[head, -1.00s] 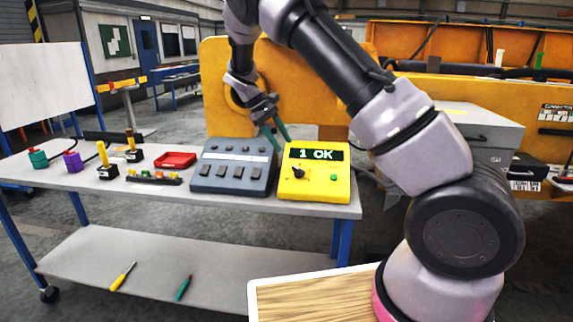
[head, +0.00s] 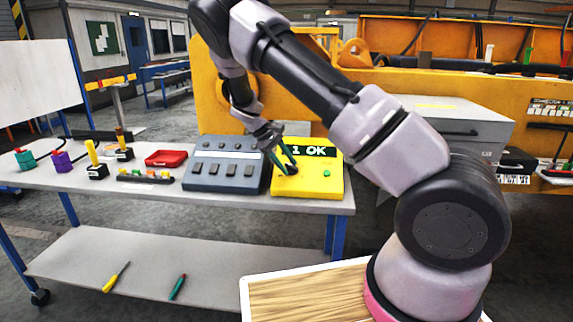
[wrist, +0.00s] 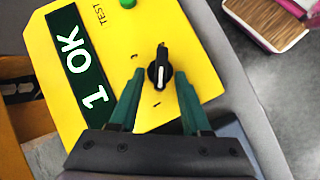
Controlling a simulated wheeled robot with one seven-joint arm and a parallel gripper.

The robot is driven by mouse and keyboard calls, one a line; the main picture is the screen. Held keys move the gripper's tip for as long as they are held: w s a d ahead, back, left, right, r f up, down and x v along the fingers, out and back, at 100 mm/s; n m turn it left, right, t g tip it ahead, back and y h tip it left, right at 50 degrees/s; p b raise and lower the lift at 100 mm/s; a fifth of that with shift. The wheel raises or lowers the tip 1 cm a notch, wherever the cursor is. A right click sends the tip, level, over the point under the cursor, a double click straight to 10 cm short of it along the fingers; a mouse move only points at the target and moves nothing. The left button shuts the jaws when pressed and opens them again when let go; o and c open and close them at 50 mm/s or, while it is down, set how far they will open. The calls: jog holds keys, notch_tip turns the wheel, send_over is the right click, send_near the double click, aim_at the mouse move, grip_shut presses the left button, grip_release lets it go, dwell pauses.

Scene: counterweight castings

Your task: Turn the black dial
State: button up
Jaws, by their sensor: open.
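The black dial (wrist: 159,70) sits on the yellow box (head: 312,186), which stands at the right end of the table. In the wrist view the dial has a pale pointer line and marks around it. The box's screen (wrist: 78,62) reads "1 OK". My gripper (wrist: 157,84) is open, with its green fingertips pointing at the dial, one to each side of its near end. I cannot tell from the wrist view how far above the panel the tips are. In the head view my gripper (head: 286,170) is over the dial and partly hides it.
A green button (wrist: 127,3) is on the same yellow panel. A grey box with switches (head: 225,170) stands just left of it. A red tray (head: 166,158) and several small plugs and levers are further left on the table. A screwdriver (head: 117,277) lies on the lower shelf.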

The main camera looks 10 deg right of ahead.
grip_shut()
